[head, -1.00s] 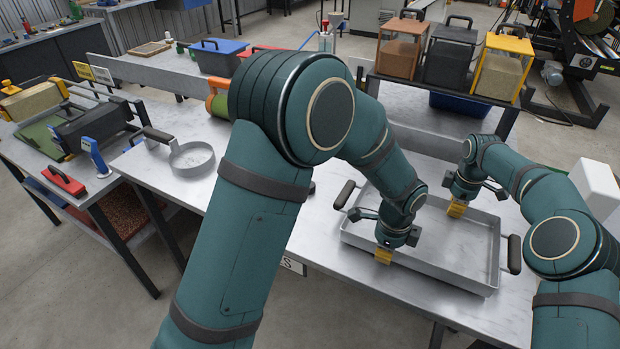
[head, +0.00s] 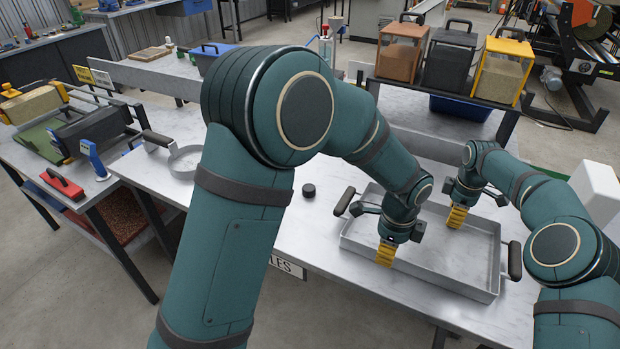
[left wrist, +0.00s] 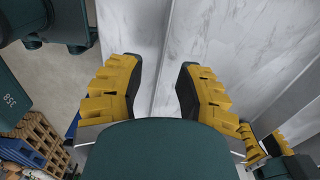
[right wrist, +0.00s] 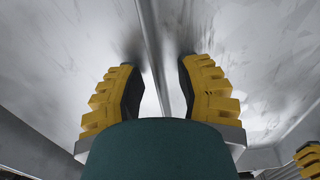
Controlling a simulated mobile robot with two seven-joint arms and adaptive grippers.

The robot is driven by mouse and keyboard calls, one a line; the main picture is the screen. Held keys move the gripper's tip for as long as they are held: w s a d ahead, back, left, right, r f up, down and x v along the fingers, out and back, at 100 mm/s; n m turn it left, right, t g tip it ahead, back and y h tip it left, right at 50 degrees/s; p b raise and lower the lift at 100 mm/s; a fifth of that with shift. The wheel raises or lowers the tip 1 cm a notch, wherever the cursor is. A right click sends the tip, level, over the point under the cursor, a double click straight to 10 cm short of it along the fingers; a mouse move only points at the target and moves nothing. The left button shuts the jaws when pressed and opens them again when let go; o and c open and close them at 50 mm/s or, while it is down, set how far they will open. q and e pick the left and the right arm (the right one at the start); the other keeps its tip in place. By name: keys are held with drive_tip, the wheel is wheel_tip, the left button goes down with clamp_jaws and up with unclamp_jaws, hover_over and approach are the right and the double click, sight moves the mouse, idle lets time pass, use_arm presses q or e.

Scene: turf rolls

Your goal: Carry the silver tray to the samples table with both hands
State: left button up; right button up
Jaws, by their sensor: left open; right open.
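The silver tray (head: 440,281) is a shallow rectangular pan lying flat on the light table (head: 320,235). Black handles show at its left end (head: 344,201) and right end (head: 515,260). My left gripper (head: 385,262) is open at the near wall of the tray. In the left wrist view its fingers (left wrist: 160,88) stand on either side of a wall line. My right gripper (head: 456,222) is open at the far wall, and the right wrist view shows a wall line between its fingers (right wrist: 158,85). The table's front sign (head: 288,267) reads "LES", the rest hidden by my arm.
A black puck (head: 308,190) lies left of the tray. A rack behind holds orange (head: 399,55), black (head: 449,62) and yellow (head: 501,70) framed boxes. A white block (head: 595,190) stands at the right. A round pan (head: 185,160) is at the left.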

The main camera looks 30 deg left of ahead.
use_arm(q)
wheel_tip(320, 180, up, 7)
drive_tip(key=shift+r, duration=0.2)
use_arm(e)
drive_tip(key=shift+r, duration=0.15)
use_arm(q)
drive_tip(key=shift+r, duration=0.45)
use_arm(e)
wheel_tip(320, 180, up, 12)
